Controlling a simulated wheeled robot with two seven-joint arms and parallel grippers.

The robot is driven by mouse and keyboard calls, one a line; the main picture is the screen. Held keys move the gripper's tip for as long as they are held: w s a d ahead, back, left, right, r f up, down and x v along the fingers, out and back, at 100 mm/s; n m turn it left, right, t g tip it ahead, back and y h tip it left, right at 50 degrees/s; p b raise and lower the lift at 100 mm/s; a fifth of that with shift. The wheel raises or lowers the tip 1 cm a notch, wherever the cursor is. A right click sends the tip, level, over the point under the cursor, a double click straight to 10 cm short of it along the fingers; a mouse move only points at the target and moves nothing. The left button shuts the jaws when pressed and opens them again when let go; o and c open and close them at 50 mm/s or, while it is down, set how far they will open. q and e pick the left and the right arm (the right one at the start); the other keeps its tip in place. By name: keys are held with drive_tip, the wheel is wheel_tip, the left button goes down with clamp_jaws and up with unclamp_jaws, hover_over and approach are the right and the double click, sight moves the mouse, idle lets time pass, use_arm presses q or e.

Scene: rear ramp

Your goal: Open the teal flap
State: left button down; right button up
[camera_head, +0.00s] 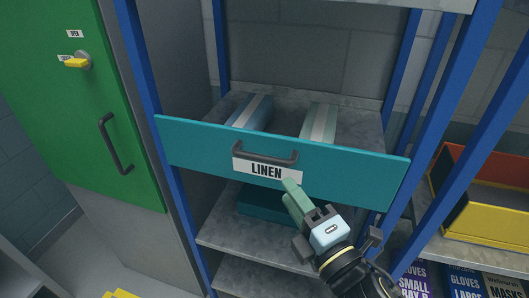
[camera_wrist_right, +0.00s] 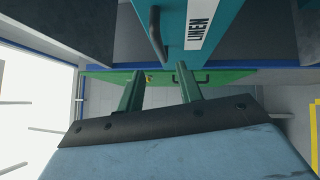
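The teal flap (camera_head: 340,172) stands upright across the front of a shelf bay in the head view, with the shelf behind showing over its top edge. It bears a white LINEN label (camera_head: 267,170) and a dark bar handle (camera_head: 265,152). My right gripper (camera_head: 291,191) is just below the label. In the right wrist view, the green fingers (camera_wrist_right: 160,78) are apart with nothing seen held. There the handle (camera_wrist_right: 156,36) appears beyond the fingertips, its lower end between them in the picture; contact cannot be told. My left gripper is not in view.
Folded bundles (camera_head: 250,112) lie behind the flap. Blue rack posts (camera_head: 170,170) stand at both sides. A green cabinet door (camera_head: 60,110) is at left. A yellow bin (camera_head: 488,223) and glove boxes (camera_head: 465,282) are at right. A teal item (camera_head: 262,205) sits below the flap.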

sight(264, 155)
drive_tip(key=p+x, duration=0.1)
drive_tip(key=x, duration=0.9)
drive_tip(key=shift+w+a, duration=0.25)
drive_tip(key=shift+w, duration=0.1)
clamp_jaws()
